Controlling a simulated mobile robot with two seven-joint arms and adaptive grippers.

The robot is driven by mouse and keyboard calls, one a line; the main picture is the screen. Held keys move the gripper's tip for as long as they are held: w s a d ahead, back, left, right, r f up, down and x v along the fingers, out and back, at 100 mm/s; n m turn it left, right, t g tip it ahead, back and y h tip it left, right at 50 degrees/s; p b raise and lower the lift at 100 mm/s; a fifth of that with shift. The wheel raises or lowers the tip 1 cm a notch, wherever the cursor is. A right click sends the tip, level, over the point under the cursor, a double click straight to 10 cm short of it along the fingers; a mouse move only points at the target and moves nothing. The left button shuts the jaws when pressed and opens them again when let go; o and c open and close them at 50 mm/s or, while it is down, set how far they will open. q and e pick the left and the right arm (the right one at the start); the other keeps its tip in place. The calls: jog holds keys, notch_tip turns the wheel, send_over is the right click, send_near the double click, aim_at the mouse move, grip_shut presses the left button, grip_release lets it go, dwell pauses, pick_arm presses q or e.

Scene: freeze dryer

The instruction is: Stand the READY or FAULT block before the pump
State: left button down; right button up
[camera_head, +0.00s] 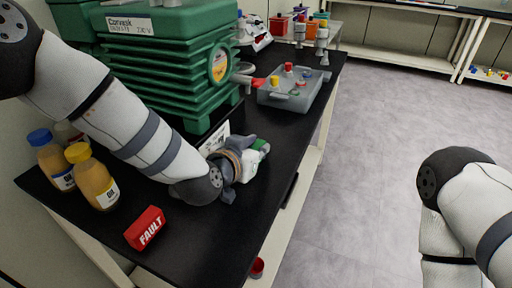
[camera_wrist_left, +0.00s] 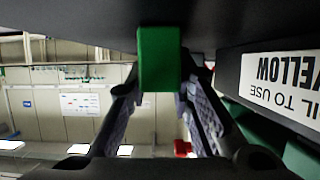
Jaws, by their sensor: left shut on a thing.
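The green pump (camera_head: 165,65), labelled Corvask, stands on the black bench with a round gauge on its end. The red FAULT block (camera_head: 146,229) lies near the bench's front left, its white lettering facing up toward me. My left gripper (camera_head: 250,160) is in front of the pump, close over the bench top, and shut on a green block (camera_head: 262,146). In the left wrist view the green block (camera_wrist_left: 159,58) sits between the two fingers; no lettering on it shows, so I cannot read it. My right arm shows at the right, but its gripper is out of frame.
A grey tray (camera_head: 295,94) with coloured pieces is beyond. The bench's right front edge is close.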

pick_arm(q)
jog(key=shift+r, duration=0.1)
jog(key=shift+f, duration=0.25)
jog(key=c, duration=1.4)
grip_release()
jog(key=shift+r, duration=0.15)
jog(key=shift+s+a+r, duration=0.1)
jog(key=shift+s+r, duration=0.05)
jog(key=shift+r, duration=0.15)
jog(key=p+v, duration=0.2)
jog(key=v, duration=0.8)
jog(key=shift+s+a+r, duration=0.2)
jog(key=shift+s, duration=0.1)
jog(key=shift+s+a, duration=0.15)
jog(key=shift+s, duration=0.3)
pick_arm(e)
jog(key=shift+t, duration=0.7)
jog(key=w+r, duration=0.3)
